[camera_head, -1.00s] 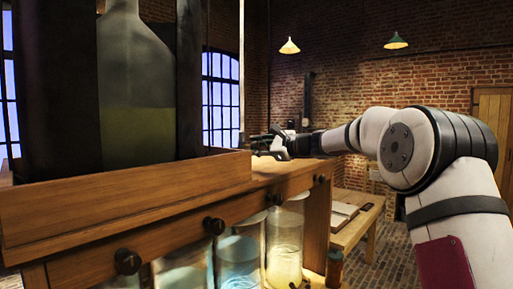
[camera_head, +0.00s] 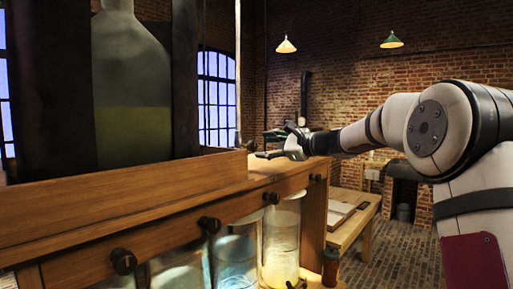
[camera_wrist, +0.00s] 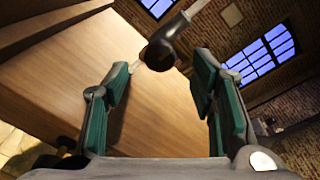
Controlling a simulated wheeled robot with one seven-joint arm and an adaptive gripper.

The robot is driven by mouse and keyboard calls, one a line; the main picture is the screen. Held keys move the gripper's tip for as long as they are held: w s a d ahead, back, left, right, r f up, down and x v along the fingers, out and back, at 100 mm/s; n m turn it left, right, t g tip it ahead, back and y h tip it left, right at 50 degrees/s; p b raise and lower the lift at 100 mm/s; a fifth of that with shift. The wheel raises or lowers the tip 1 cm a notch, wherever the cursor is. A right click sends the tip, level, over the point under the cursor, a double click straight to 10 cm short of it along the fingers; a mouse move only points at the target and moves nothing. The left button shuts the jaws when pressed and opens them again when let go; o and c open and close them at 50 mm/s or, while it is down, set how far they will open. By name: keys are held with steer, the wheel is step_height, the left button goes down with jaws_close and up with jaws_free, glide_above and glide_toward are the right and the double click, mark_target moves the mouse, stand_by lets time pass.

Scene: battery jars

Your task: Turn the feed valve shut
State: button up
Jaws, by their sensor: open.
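A dark round knob with a lever-like arm (camera_wrist: 160,54), which looks like the feed valve, lies just beyond and between my fingertips in the wrist view. In the head view a small dark fitting (camera_head: 251,146), probably the same part, sits at the foot of a thin vertical pipe. My gripper (camera_head: 268,144) is beside it, to its right, above the far end of the wooden bench. In the wrist view my gripper (camera_wrist: 161,68) is open, its green-padded fingers apart and nothing between them. I cannot tell whether the fingertips touch the knob.
A large glass bottle (camera_head: 132,90) of yellowish liquid stands behind the wooden ledge (camera_head: 120,195) at left. Dark knobs (camera_head: 123,261) line the bench front above several glass jars (camera_head: 282,240). A lower side table (camera_head: 348,225) stands behind. Floor at right is open.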

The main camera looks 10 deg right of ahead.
steer(key=v, duration=0.6)
stand_by(0.4)
